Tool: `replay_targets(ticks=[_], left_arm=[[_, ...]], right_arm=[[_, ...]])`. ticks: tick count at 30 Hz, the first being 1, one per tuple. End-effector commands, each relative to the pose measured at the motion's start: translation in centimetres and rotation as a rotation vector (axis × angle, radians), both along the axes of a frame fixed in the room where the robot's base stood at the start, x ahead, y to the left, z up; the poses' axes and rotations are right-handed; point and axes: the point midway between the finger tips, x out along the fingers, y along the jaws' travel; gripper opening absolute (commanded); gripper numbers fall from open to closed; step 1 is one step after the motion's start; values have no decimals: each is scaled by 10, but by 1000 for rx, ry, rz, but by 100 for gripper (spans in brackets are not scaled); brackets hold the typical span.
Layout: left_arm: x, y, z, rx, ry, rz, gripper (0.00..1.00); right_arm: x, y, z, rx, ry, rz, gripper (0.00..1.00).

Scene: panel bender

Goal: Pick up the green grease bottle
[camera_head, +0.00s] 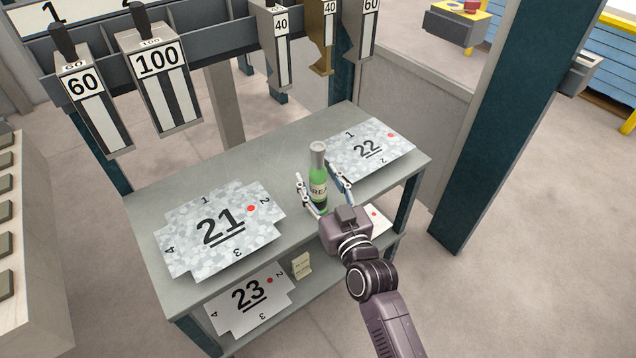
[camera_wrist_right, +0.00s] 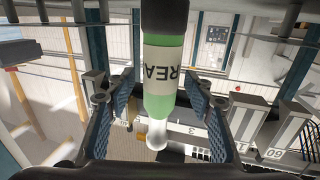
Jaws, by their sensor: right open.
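The green grease bottle (camera_head: 319,183) stands upright on the top of the grey table, between the two numbered sheets. It has a grey cap and a pale label with dark letters. My right gripper (camera_head: 324,186) is open, with one finger on each side of the bottle. In the right wrist view the bottle (camera_wrist_right: 163,75) hangs between the two blue-padded fingers of my right gripper (camera_wrist_right: 165,115), with gaps visible on both sides. My left gripper does not show.
The grey table (camera_head: 240,163) carries sheet 21 (camera_head: 190,235) on the left and sheet 22 (camera_head: 385,140) on the right. Sheet 23 (camera_head: 262,310) lies on the lower shelf. Numbered tools, such as the 100 block (camera_head: 165,95), hang above the back. A dark post (camera_head: 500,130) stands right.

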Motion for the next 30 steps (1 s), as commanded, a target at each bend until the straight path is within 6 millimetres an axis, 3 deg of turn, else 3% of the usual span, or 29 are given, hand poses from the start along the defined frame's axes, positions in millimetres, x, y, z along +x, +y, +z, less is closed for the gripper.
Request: replay_targets(ticks=[7, 20, 30], left_arm=[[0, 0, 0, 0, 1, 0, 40], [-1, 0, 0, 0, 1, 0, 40], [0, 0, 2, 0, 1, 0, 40]], right_arm=[[2, 0, 0, 0, -1, 0, 48], [1, 0, 0, 0, 0, 0, 1], [2, 0, 4, 1, -4, -1, 0]])
